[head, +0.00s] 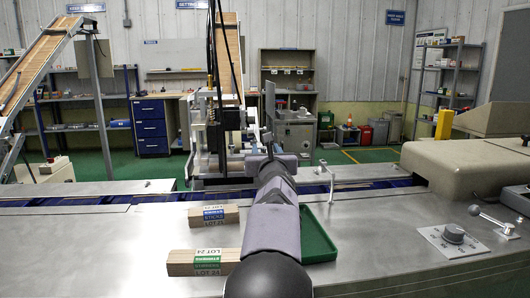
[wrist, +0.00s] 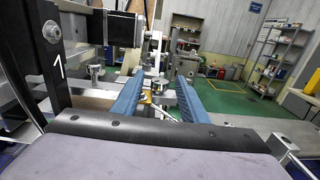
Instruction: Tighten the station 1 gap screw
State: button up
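My gripper (wrist: 158,84) shows two blue fingers in the wrist view, spread apart with no object clearly held between them. To its left stands a black post (wrist: 57,72) marked "1", with a round bolt head (wrist: 52,32) near its top. A small silver knob (wrist: 97,72) sits left of the left finger; I cannot tell whether it is the gap screw. Small metal and brass-coloured parts show beyond and between the fingers. In the head view, my arm reaches to the wrapper station (head: 215,130) and hides the gripper's fingertips and part of the station.
Two stick bundles (head: 214,215) (head: 203,262) lie on the steel table (head: 110,240), left of my arm. A green tray (head: 318,240) lies right of it. A dial box (head: 454,238), a lever (head: 492,218) and a beige housing (head: 470,165) stand at the right.

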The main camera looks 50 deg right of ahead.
jog(key=shift+v, duration=0.9)
jog(key=shift+x, duration=1.8)
jog(key=shift+c, duration=0.4)
jog(key=shift+b, duration=0.35)
grip_shut()
